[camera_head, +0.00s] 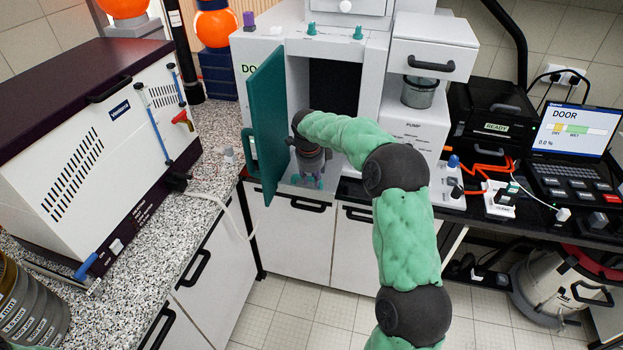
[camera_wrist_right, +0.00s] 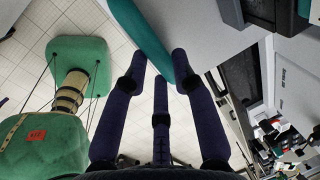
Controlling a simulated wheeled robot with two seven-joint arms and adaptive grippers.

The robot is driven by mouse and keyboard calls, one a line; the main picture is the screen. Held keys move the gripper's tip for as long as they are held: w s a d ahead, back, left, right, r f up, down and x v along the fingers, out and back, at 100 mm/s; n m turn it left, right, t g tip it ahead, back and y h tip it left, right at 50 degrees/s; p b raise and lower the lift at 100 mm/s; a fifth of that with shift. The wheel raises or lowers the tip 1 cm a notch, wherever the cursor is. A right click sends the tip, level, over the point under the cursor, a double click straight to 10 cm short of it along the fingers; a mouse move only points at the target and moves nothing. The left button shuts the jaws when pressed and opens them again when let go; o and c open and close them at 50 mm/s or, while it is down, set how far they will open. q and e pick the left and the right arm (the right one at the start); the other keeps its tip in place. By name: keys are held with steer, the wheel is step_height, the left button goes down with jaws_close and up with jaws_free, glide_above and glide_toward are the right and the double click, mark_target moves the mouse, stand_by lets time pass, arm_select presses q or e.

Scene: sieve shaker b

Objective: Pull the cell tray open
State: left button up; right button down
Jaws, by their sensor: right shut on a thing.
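The white cell (camera_head: 376,68) stands open at the back, with its teal door (camera_head: 268,120) swung out to the left. My right gripper (camera_head: 308,180) points down at the front of the opening, just right of the door. In the right wrist view, its fingertips (camera_wrist_right: 158,62) are closed on a teal piece (camera_wrist_right: 152,35). I cannot tell for sure whether this piece is part of the cell tray. The gripper and forearm hide most of the low front of the opening, so the tray is not clearly seen. My left gripper is out of view.
A white oven-like box (camera_head: 105,150) stands on the speckled counter at left. A white drawer with a black handle (camera_head: 430,66) is right of the opening, above the pump. A laptop (camera_head: 576,130) reads DOOR 0.0%. The tiled floor in front is clear.

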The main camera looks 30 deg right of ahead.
steer(key=shift+a, duration=0.15)
steer(key=c, duration=1)
jaws_free()
steer(key=shift+s, duration=0.1)
steer(key=shift+a, duration=0.1)
step_height(320, 180, up, 12)
steer(key=s+a, duration=0.1)
steer(key=shift+s+a, duration=0.3)
steer(key=shift+a, duration=0.05)
steer(key=shift+f, duration=0.15)
